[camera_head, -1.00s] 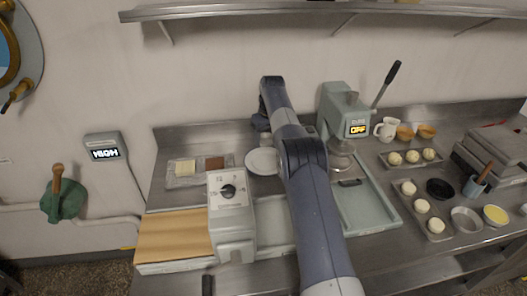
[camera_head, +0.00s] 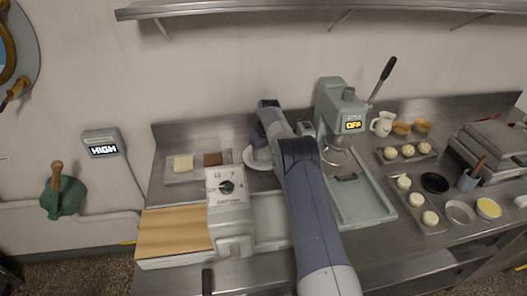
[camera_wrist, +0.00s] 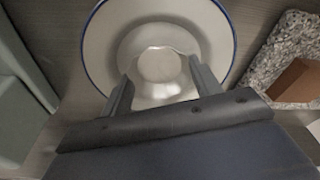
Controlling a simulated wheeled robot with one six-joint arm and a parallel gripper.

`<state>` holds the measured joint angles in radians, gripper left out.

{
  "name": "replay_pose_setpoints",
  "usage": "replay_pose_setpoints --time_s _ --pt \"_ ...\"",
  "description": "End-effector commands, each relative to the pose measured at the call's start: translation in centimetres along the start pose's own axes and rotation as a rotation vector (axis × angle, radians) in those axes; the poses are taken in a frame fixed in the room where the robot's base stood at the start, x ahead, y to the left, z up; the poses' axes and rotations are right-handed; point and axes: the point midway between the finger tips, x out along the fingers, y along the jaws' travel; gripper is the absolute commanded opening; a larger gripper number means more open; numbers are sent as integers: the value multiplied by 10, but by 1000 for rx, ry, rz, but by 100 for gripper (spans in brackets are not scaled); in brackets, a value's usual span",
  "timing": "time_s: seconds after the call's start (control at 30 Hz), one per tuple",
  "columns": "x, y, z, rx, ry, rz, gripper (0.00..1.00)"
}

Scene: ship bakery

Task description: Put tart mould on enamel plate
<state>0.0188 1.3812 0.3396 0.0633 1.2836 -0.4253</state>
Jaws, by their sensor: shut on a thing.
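The enamel plate (camera_wrist: 98,45) is white with a blue rim and fills the top middle of the wrist view. In the head view the plate (camera_head: 249,160) lies on the steel counter, partly hidden by my arm. The tart mould (camera_wrist: 158,65) is a small, pale, shiny round dish in the wrist view, within the plate's outline. My gripper (camera_wrist: 160,84) has one finger on each side of the mould and is shut on it. I cannot tell whether the mould touches the plate. In the head view my arm hides the mould.
A speckled tray (camera_wrist: 292,48) with a brown block is right of the plate in the wrist view. A grey-green machine with a dial (camera_head: 228,200) stands in front of the plate, and a lever press (camera_head: 335,105) to its right. Bun trays (camera_head: 425,205) are farther right.

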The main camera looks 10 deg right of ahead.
Motion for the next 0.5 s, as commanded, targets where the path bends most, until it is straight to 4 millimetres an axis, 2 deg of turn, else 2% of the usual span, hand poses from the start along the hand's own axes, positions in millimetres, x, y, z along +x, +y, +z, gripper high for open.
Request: replay_pose_setpoints --time_s 0.07,0.1,0.2,0.5 --pt "4 0 0 0 0 0 35" --pt "3 0 0 0 0 0 61" --pt "2 0 0 0 0 0 69" --pt "-2 0 0 0 0 0 69"
